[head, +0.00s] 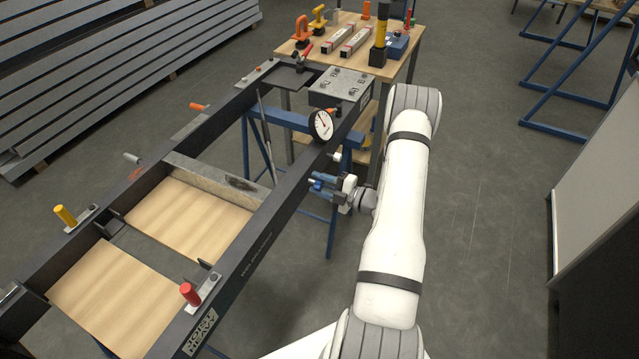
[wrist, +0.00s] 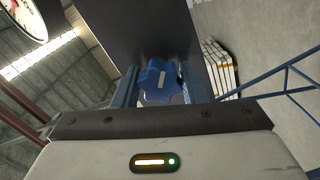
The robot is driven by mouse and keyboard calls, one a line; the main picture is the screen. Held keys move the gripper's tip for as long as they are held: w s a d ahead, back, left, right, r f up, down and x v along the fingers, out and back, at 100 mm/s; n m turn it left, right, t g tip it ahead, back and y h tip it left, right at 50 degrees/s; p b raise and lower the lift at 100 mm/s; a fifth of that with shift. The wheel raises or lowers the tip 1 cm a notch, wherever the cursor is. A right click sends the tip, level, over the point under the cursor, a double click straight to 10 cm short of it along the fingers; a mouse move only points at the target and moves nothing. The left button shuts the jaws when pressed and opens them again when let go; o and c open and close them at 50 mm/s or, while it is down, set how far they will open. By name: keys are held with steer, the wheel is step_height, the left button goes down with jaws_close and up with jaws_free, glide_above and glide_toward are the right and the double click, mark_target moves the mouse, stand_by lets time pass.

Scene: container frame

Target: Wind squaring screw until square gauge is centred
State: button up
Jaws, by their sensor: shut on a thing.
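The squaring screw has a blue lobed knob (wrist: 160,82) with a pale mark on its face, seen in the wrist view against the dark frame beam. My gripper (wrist: 160,90) is shut on this knob, one blue finger on each side. In the head view my gripper (head: 318,183) reaches the beam's outer right side from the right, and the knob is mostly hidden there. The square gauge (head: 321,125) is a white round dial on the beam, above my gripper. Its needle points up and slightly left; the scale is too small to read. Part of it shows in the wrist view (wrist: 25,14).
The dark container frame (head: 262,232) runs diagonally, with wooden panels (head: 190,218) inside and blue trestles below. A wooden bench (head: 428,33) with tools stands behind. Stacked grey beams (head: 110,70) lie at the left. Open floor (head: 490,200) lies right of my arm.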

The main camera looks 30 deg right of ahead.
steer(key=shift+a+f, duration=0.1)
stand_by(0.3)
steer(key=o, duration=1)
steer(key=shift+c, duration=0.2)
steer(key=v, duration=0.8)
steer(key=shift+b, duration=0.45)
steer(key=shift+w, duration=0.1)
